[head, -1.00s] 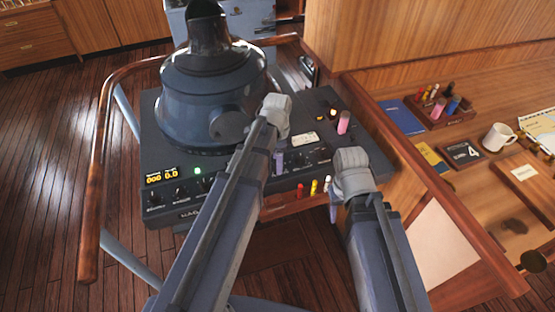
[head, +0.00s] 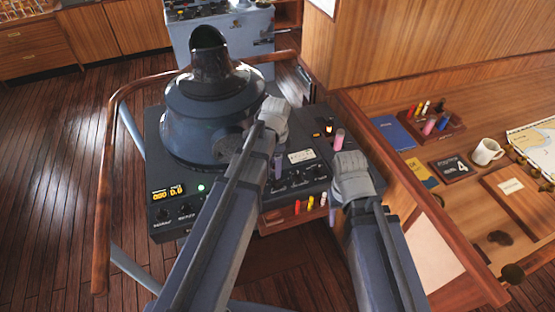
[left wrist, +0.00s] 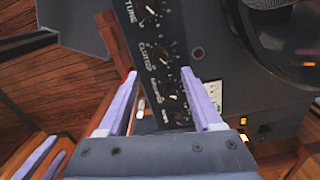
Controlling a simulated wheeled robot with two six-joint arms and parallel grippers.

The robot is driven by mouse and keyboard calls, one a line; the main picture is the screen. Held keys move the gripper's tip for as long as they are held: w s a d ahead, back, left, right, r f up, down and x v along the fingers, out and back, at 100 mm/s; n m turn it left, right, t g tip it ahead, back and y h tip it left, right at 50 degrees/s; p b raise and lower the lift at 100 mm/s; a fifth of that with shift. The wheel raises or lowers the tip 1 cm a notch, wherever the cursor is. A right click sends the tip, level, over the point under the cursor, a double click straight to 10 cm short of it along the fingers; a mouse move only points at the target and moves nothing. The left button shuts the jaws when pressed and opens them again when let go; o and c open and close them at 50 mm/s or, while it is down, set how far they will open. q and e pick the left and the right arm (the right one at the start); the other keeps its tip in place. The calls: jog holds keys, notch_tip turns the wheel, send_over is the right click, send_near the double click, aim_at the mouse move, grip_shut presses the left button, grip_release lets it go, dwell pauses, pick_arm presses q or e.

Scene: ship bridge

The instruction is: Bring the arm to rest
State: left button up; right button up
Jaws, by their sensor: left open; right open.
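My left gripper (head: 278,166) is in front of the dark radar console (head: 178,222), its lilac fingers pointing down near the front panel. In the left wrist view its fingers (left wrist: 160,74) are apart with nothing between them; the knobbed panel (left wrist: 152,45) lies beyond. I cannot tell whether a finger touches the console. My right gripper (head: 332,214) hangs by the console's front right corner, mostly hidden behind its own wrist. Its lilac fingers also show at the lower left of the left wrist view (left wrist: 45,158), apart and empty.
A wooden handrail (head: 104,180) curves around the console's left. Coloured markers (head: 310,203) sit at its front edge, close to my right gripper. A desk on the right holds a white mug (head: 487,151), a blue book (head: 396,132) and a marker tray (head: 440,138). The left floor is clear.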

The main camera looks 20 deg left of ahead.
pick_arm(q)
jog(key=s+d+f+n+y+b, duration=0.1)
jog(key=s+d+f+n+b, duration=0.8)
jog(key=s, duration=0.5)
jog(key=shift+s+d+f+b, duration=0.25)
jog(key=shift+d+f+b, duration=0.5)
jog(key=shift+b, duration=0.05)
